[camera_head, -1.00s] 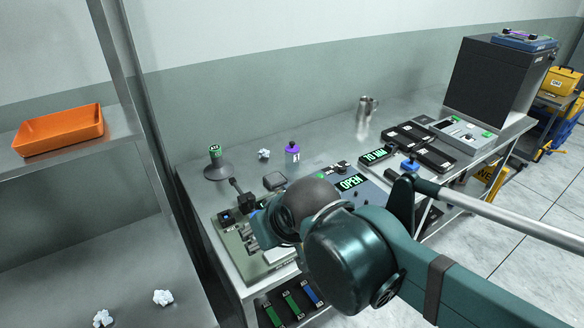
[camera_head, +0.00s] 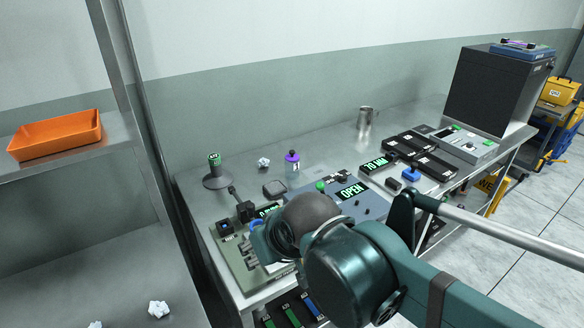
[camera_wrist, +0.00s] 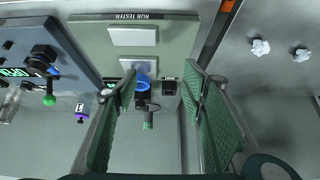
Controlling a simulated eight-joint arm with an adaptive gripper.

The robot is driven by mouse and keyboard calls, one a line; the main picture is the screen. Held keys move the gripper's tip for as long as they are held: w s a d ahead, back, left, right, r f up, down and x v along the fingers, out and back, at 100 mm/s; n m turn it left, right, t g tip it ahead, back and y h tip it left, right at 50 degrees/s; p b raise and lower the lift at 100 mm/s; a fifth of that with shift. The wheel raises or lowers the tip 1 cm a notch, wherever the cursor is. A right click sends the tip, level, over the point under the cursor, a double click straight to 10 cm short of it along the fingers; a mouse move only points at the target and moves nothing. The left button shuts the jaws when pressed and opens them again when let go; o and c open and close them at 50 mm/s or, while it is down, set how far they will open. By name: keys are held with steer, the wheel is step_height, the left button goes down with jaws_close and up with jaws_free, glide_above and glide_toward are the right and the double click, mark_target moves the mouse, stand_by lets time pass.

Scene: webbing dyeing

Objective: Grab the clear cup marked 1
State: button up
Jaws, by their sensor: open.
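My gripper (camera_wrist: 160,92) is open in the wrist view, its two green-padded fingers wide apart above the rub tester (camera_wrist: 185,45). A blue part (camera_wrist: 142,82) of the tester shows between the fingers; nothing is held. A clear container with a purple top (camera_head: 292,163) stands on the bench behind the tester in the head view. A purple top with a small white label (camera_wrist: 80,115) also shows left of the fingers in the wrist view. I cannot read a 1 on it or make out another clear cup marked 1. My arm hides the gripper in the head view.
A control box reading OPEN (camera_head: 352,198) stands right of the tester. An orange tray (camera_head: 55,138) sits on the shelf.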

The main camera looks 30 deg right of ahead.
steer(key=o, duration=0.3)
stand_by(0.5)
steer(key=w+d+r+m+g+p, duration=0.2)
steer(key=w+d+r+m+p, duration=0.4)
steer(key=w, duration=0.5)
steer(key=m+g+h+p, duration=0.2)
steer(key=m+g+p, duration=0.1)
steer(key=m+p, duration=0.5)
glide_above(291, 151)
steer(key=s+a, duration=0.6)
steer(key=a, duration=0.3)
steer(key=n, duration=0.1)
steer(key=w+d+f+m+p, duration=0.1)
steer(key=w+d+f, duration=0.1)
steer(key=w+d+f+m+g+p, duration=0.1)
steer(key=d+f+p, duration=0.1)
steer(key=d+f, duration=0.1)
steer(key=w+d+f+m+p, duration=0.1)
steer(key=w+d+f, duration=0.1)
steer(key=d, duration=0.1)
steer(key=shift+w+f+m+g+p, duration=0.3)
steer(key=shift+f+g+p, duration=0.1)
steer(key=shift+w+d+f, duration=0.2)
steer(key=shift+d+f, duration=0.3)
steer(key=shift+f, duration=0.05)
